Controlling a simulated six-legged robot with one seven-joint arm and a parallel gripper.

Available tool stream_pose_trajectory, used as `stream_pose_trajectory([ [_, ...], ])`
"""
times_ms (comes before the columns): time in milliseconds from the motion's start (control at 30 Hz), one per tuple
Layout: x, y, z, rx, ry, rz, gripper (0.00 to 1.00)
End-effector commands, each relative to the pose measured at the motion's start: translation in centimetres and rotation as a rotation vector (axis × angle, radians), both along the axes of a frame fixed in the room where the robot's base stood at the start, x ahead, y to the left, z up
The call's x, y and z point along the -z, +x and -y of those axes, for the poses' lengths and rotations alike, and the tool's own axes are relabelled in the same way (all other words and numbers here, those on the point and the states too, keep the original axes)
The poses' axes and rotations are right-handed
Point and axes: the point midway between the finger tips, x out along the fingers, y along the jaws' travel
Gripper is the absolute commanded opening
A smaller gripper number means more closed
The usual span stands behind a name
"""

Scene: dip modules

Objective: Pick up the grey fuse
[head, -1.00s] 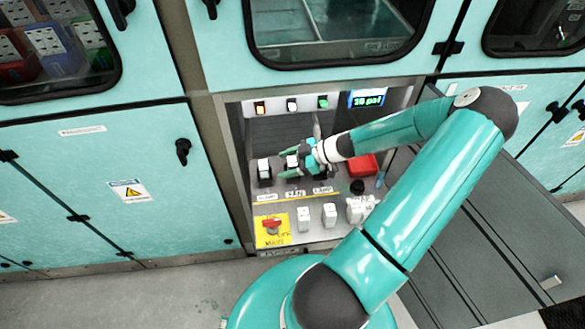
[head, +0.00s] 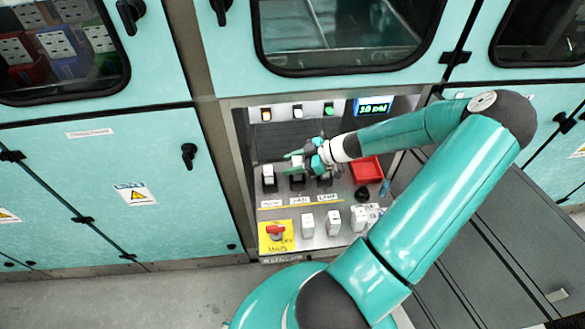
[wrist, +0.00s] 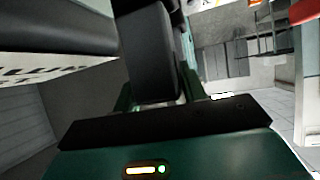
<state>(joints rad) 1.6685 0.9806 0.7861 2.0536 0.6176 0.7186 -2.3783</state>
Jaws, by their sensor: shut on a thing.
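My gripper (head: 297,161) is in the open bay of the teal cabinet, over the middle of a row of black sockets. In the wrist view, a dark grey block (wrist: 150,55), seemingly the grey fuse, sits between my green gripper fingers (wrist: 155,90). The gripper is shut on it. In the head view the held piece is small and partly covered by the fingers. A black socket (head: 297,183) shows just below it; I cannot tell if they still touch.
A white-topped fuse (head: 268,173) stands in the left socket. Several white blocks (head: 333,219) stand in front, beside a red switch on a yellow plate (head: 276,243). A red tray (head: 367,169) lies right of my gripper. A display (head: 374,106) reads 10 psi.

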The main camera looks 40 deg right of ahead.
Motion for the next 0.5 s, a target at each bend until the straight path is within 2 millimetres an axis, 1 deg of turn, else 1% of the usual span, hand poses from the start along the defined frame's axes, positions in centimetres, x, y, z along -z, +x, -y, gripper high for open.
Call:
stream_pose_trajectory([
  [33,-0.8,-0.7,-0.2,0.002,-0.001,-0.001,0.18],
  [167,-3.1,-2.5,-1.0,0.002,-0.002,-0.001,0.18],
  [300,-6.3,-5.0,-2.3,0.003,-0.004,-0.003,0.18],
  [400,-7.2,-7.4,-3.4,0.004,-0.001,-0.003,0.18],
  [500,-8.1,-9.3,-4.4,0.005,-0.001,-0.004,0.18],
])
